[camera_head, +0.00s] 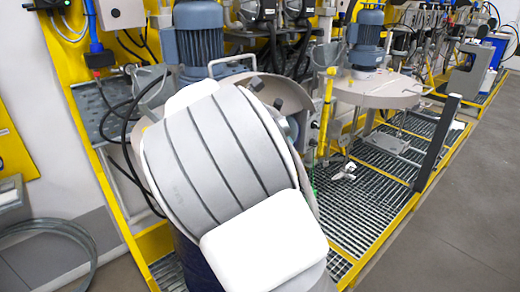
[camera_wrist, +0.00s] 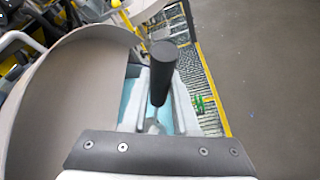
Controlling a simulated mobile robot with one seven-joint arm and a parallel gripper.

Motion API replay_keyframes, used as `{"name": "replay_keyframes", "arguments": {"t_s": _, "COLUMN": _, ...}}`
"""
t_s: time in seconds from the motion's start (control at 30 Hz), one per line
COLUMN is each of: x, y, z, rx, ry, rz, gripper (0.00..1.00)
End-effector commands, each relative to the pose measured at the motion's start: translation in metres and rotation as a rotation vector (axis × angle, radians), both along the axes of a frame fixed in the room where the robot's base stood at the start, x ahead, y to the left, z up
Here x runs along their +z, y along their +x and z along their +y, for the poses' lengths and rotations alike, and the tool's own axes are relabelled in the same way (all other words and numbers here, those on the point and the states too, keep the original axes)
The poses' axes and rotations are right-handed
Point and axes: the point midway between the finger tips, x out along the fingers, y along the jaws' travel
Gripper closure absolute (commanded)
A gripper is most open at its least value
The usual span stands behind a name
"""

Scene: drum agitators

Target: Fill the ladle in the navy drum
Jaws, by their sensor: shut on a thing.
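The navy drum (camera_head: 192,268) shows only as a dark blue strip at the bottom of the head view. My white and grey arm hides most of it. In the wrist view my gripper (camera_wrist: 160,106) is shut on the ladle, with a finger on each side of it. The ladle's black handle (camera_wrist: 162,72) points up toward the camera, and a short bit of metal stem shows below it. The ladle's bowl is hidden, and I cannot tell whether it is in the drum or what it holds. My gripper and the ladle are hidden in the head view.
A beige lid (camera_head: 285,92) stands behind my arm, near a blue-grey motor (camera_head: 200,42). A large curved grey-beige surface (camera_wrist: 60,100) is close left of my gripper. A second motor and lid (camera_head: 375,88) stand farther right over grating. Open floor (camera_head: 450,225) lies right.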

Motion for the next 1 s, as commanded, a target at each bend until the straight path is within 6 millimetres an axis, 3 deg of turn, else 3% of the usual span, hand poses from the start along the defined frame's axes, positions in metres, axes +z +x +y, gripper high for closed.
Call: {"name": "replay_keyframes", "arguments": {"t_s": 1.0, "x": -0.042, "y": 0.0, "z": 0.0, "rx": 0.0, "ry": 0.0, "rz": 0.0, "gripper": 1.0}}
